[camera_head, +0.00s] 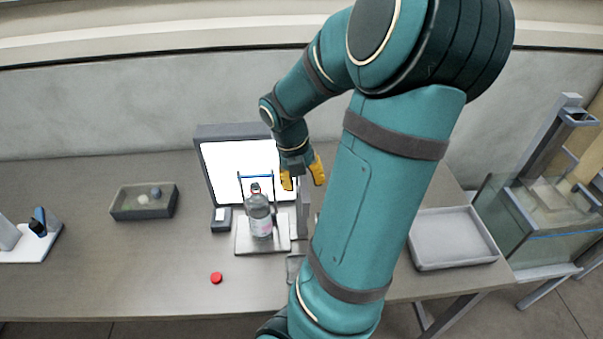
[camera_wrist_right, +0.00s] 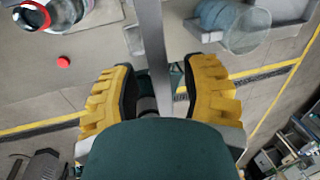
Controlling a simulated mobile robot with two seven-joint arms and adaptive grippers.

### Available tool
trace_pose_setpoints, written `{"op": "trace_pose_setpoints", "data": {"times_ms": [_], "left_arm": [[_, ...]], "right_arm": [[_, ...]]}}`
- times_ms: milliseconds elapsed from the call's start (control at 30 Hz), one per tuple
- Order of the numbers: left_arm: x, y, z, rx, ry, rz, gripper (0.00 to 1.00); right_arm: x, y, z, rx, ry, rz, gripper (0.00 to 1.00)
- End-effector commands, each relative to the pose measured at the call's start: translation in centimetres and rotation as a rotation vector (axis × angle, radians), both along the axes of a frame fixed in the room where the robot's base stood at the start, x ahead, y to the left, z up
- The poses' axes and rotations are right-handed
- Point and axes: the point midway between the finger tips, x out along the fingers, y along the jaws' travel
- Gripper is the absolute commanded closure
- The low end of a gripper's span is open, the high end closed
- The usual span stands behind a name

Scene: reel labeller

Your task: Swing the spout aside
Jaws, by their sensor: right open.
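I cannot tell for sure which part is the spout. A grey upright post (camera_head: 303,214) stands right of the bottle. My right gripper (camera_head: 303,176) is open above the post, its yellow fingers apart. In the right wrist view a grey bar (camera_wrist_right: 152,50) runs between the open fingers of the gripper (camera_wrist_right: 160,90); I see no clear contact. My left gripper is not in view.
A lit white panel (camera_head: 225,165) stands behind the bottle. A red disc (camera_head: 216,278) lies in front. A dark tray (camera_head: 130,208) with small lumps is at left, an empty grey tray (camera_head: 455,258) at right. My right arm hides part of the table.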

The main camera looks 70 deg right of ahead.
Motion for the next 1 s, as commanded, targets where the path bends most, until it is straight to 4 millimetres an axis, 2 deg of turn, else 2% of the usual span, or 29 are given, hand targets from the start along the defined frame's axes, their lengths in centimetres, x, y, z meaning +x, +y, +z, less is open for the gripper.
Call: {"op": "trace_pose_setpoints", "data": {"times_ms": [167, 400, 600, 800, 1000], "left_arm": [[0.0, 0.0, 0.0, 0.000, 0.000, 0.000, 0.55], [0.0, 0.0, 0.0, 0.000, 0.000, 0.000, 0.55], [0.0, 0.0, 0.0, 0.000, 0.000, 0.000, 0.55], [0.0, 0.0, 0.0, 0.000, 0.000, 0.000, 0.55], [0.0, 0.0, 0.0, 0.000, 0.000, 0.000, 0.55]], "right_arm": [[0.4, 0.0, 1.8, -0.004, -0.006, 0.000, 0.55], [1.3, 0.4, 6.6, -0.003, -0.006, 0.000, 0.55], [1.9, 0.7, 9.9, -0.002, -0.003, 0.001, 0.55], [2.1, 0.9, 11.5, 0.000, -0.001, -0.001, 0.55], [2.1, 1.0, 11.7, 0.001, 0.000, 0.000, 0.55]]}}
